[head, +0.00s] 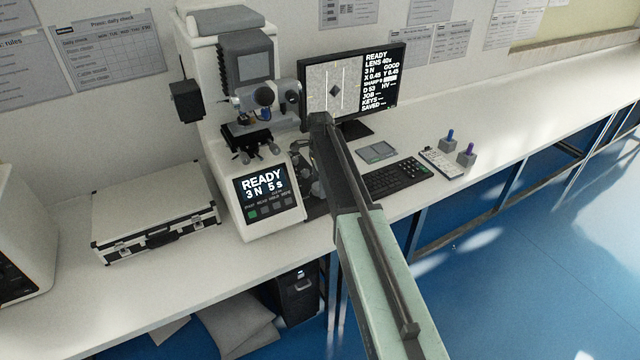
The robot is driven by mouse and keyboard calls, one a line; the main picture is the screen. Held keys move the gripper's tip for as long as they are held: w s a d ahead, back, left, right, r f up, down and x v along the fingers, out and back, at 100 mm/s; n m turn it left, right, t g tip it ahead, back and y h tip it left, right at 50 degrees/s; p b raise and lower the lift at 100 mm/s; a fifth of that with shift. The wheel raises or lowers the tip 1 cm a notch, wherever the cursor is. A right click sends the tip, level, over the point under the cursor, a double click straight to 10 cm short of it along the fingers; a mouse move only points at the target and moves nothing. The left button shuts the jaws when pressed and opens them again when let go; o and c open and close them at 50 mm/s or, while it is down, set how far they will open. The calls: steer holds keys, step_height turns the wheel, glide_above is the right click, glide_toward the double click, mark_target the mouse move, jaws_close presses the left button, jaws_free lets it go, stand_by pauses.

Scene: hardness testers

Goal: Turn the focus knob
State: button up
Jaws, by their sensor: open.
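The hardness tester (205,120) is a tall cream machine on the bench, with a grey head, a lens turret, a black stage (247,137) and a lit front panel (262,193) reading "READY 3 N 5 s". My arm reaches in from the lower right. My gripper (308,172) appears as small dark parts beside the tester's lower right side, partly hidden by my own arm. It is open, with nothing seen in it. The focus knob cannot be clearly told apart from the dark parts there. Whether my gripper touches it cannot be told.
A monitor (380,85) stands behind my arm, showing "READY". A keyboard (395,178), a grey pad (377,151), a white keypad (441,163) and two small grey blocks with blue and purple pegs lie right. A silver case (153,208) sits left. The bench is clear far right.

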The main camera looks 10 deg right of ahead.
step_height(320, 180, up, 8)
steer(key=p, duration=0.7)
steer(key=shift+p, duration=0.4)
steer(key=shift+f, duration=0.1)
